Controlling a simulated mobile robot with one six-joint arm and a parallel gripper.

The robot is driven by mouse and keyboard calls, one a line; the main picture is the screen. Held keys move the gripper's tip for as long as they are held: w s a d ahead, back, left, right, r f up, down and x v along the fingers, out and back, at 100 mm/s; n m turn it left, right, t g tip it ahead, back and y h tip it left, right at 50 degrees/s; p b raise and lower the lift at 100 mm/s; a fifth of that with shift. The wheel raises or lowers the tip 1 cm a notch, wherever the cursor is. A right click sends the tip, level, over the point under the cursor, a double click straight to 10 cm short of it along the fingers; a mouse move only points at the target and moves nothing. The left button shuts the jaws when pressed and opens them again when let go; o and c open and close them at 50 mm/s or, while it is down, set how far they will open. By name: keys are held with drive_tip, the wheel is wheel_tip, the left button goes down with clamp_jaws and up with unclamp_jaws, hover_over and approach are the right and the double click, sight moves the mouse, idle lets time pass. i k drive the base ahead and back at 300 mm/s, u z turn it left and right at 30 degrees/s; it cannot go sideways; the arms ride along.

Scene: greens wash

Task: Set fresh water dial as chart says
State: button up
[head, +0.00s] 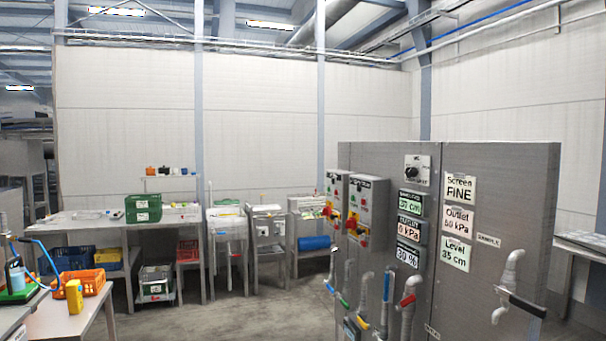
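A grey metal cabinet (520,200) stands at the right. A black rotary dial (412,172) sits on a pale plate near the top of its left face; its lettering and setting are too small to read. Below it are three small readouts: a green-topped one (411,202), one that seems to read 0 kPa (410,230), and one that reads 30 % (408,255). To their right, chart cards read Screen FINE (460,188), Outlet with a blurred kPa figure (457,221), and Level 35 cm (455,253). No card naming fresh water is legible. My gripper is not in view.
Two grey control boxes (367,207) with red and yellow switches adjoin the cabinet. Pipes with coloured handles (408,300) and a black-handled valve (522,303) stick out in front. Benches with crates line the back wall. A table (70,318) stands at left; open floor (240,318) lies between.

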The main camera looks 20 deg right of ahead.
sight(410, 172)
drive_tip(key=u, duration=0.05)
drive_tip(key=i, duration=1.5)
drive_tip(key=z, duration=0.8)
drive_tip(key=k, duration=0.7)
drive_tip(key=z, duration=0.25)
drive_tip(key=i, duration=0.75)
drive_tip(key=u, duration=0.15)
